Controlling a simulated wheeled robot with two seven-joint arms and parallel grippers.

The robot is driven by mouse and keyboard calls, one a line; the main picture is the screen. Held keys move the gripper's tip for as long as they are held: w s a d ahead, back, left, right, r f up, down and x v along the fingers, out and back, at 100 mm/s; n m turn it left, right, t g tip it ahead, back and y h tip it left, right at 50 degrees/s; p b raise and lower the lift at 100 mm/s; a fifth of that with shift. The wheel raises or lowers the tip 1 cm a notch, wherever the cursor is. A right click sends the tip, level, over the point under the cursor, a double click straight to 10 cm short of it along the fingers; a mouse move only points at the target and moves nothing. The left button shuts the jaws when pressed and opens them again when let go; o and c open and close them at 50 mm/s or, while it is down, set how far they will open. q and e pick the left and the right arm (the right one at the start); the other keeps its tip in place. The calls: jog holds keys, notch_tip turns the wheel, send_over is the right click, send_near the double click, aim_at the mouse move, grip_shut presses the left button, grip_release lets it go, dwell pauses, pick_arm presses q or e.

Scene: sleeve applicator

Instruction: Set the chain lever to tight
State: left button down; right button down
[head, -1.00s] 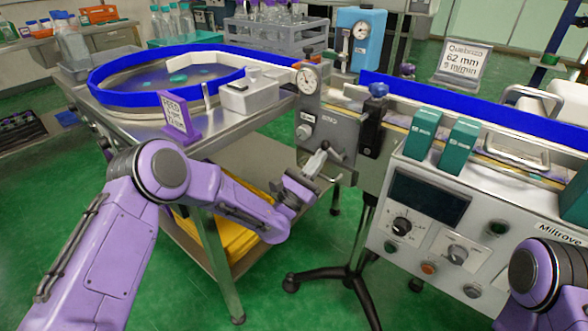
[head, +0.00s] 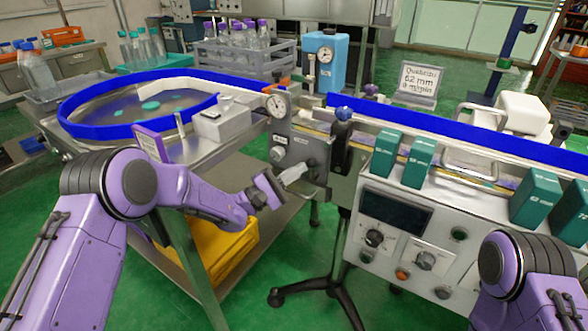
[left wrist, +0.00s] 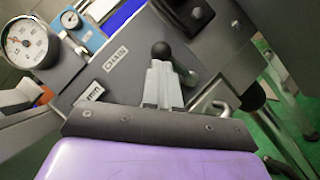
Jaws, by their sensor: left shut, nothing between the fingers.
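The chain lever has a black ball knob (left wrist: 161,50) in the left wrist view, just beyond my fingertips, beside a plate marked CHAIN (left wrist: 115,60). Part of the lever's arm is hidden behind my fingers. My left gripper (left wrist: 160,72) is shut and empty, its fingers pointing at the knob. Whether they touch it I cannot tell. In the head view the left gripper (head: 298,171) is in front of the grey machine panel (head: 285,135), where the lever is too small to make out clearly. My right gripper is outside both views.
A steel cart (head: 175,255) holding a yellow bin (head: 225,250) stands at left.

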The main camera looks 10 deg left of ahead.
pick_arm(q)
jog(key=shift+d+r+m+g, duration=0.15)
jog(key=shift+m+g, duration=0.35)
jog(key=shift+m, duration=0.1)
jog(key=s+d+r+p, duration=0.2)
jog(key=s+r+p, duration=0.1)
jog(key=s+r, duration=1)
jog(key=shift+s, duration=0.5)
